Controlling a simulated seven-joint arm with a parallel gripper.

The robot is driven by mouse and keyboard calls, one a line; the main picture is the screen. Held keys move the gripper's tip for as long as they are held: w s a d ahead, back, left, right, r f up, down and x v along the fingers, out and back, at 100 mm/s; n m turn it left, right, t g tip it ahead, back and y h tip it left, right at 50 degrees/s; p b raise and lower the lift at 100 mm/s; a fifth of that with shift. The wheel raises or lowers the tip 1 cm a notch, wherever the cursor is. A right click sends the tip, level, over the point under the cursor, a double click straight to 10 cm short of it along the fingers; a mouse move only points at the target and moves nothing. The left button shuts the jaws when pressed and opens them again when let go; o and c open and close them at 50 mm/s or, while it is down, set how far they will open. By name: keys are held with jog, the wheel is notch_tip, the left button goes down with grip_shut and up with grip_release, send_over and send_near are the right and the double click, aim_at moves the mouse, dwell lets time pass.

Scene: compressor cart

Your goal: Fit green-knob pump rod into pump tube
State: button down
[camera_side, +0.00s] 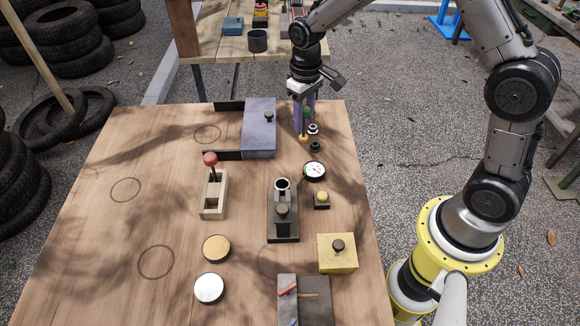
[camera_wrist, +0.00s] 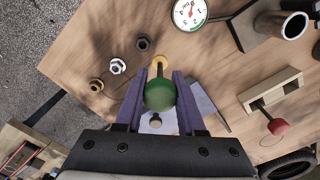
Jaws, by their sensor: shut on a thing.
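The pump rod has a round green knob, seen in the side view (camera_side: 307,112) and large in the wrist view (camera_wrist: 160,95). Its yellow end (camera_side: 304,139) points down toward the table. My gripper (camera_side: 303,126), with purple fingers, is shut on the rod at the far right of the table; the fingers (camera_wrist: 158,82) flank the knob in the wrist view. The pump tube (camera_side: 282,188) is an open dark cylinder on a dark base, nearer the side camera and apart from the rod. Its open mouth shows at the top right of the wrist view (camera_wrist: 294,24).
A purple-grey panel (camera_side: 259,128) is left of my gripper. A red-knobbed lever (camera_side: 211,160) and a yellow block (camera_side: 337,260) stand farther off. The table's left side is mostly clear.

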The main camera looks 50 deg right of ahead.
jog(key=s+a+r+n, duration=0.3)
jog(key=s+a+r, duration=0.1)
jog(key=a, duration=0.4)
jog(key=s+a+r+n, duration=0.2)
jog(key=s+a+r, duration=0.2)
jog(key=a+r, duration=0.2)
jog(key=shift+a+r+n, duration=0.35)
jog(key=shift+a+n, duration=0.05)
jog(key=shift+a, duration=0.6)
jog(key=shift+f, duration=2.95)
jog(key=shift+f, duration=2.55)
jog(key=shift+r, duration=0.15)
jog(key=shift+r, duration=2.1)
